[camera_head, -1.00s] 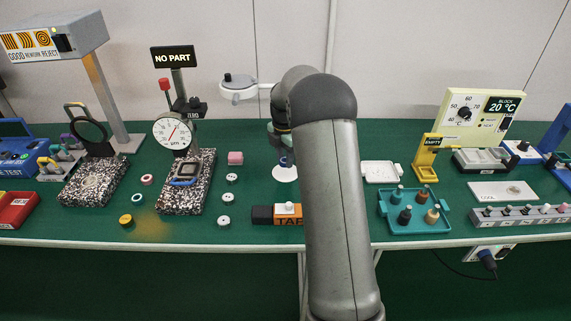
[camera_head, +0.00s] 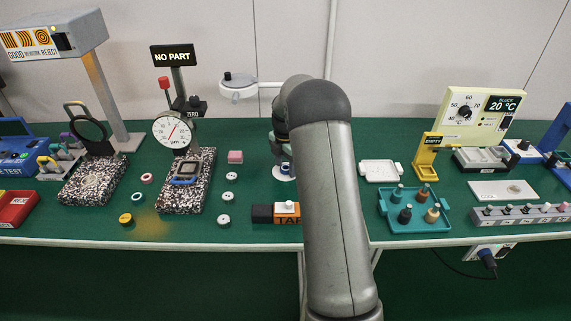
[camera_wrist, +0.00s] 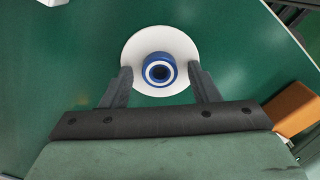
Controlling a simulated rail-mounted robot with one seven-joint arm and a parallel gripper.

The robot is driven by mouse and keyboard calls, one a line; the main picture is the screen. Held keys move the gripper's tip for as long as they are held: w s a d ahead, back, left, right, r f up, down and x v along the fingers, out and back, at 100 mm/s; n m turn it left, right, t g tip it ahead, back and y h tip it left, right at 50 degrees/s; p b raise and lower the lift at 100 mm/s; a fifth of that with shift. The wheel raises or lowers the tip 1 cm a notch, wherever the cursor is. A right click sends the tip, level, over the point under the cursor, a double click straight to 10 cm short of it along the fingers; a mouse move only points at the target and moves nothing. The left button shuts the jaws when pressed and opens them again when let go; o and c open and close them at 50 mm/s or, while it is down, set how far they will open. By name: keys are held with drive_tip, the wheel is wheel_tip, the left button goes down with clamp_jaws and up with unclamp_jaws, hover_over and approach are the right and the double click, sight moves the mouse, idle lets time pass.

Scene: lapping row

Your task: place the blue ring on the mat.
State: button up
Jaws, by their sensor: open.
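The blue ring (camera_wrist: 160,72), with a white band and a dark centre, is over the round white mat (camera_wrist: 133,54) in the wrist view and looks to rest on it, inside its edge. In the head view the blue ring (camera_head: 285,168) also shows small at the white mat (camera_head: 277,175), partly hidden by my arm. My gripper (camera_wrist: 160,84) is open, with one finger on each side of the ring and a gap between each finger and the ring. In the head view its fingers are mostly hidden by my arm.
An orange and black tape block (camera_head: 265,215) stands in front of the mat. A white tray (camera_head: 380,171) and a teal tray (camera_head: 425,226) with several pegs stand to the right.

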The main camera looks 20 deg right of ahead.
wheel_tip(320, 180, up, 12)
drive_tip(key=s+a+r+m, duration=0.4)
drive_tip(key=s+a+m, duration=0.6)
drive_tip(key=s, duration=0.4)
drive_tip(key=s+a+f+m, duration=0.1)
drive_tip(key=s+a+m, duration=0.1)
drive_tip(key=s, duration=0.5)
drive_tip(key=s+a+f+m, duration=0.2)
drive_tip(key=s+a+m, duration=0.1)
drive_tip(key=s+m, duration=0.2)
drive_tip(key=s+a+f+m, duration=0.2)
drive_tip(key=s+m, duration=0.1)
drive_tip(key=s, duration=0.7)
drive_tip(key=shift+a, duration=0.4)
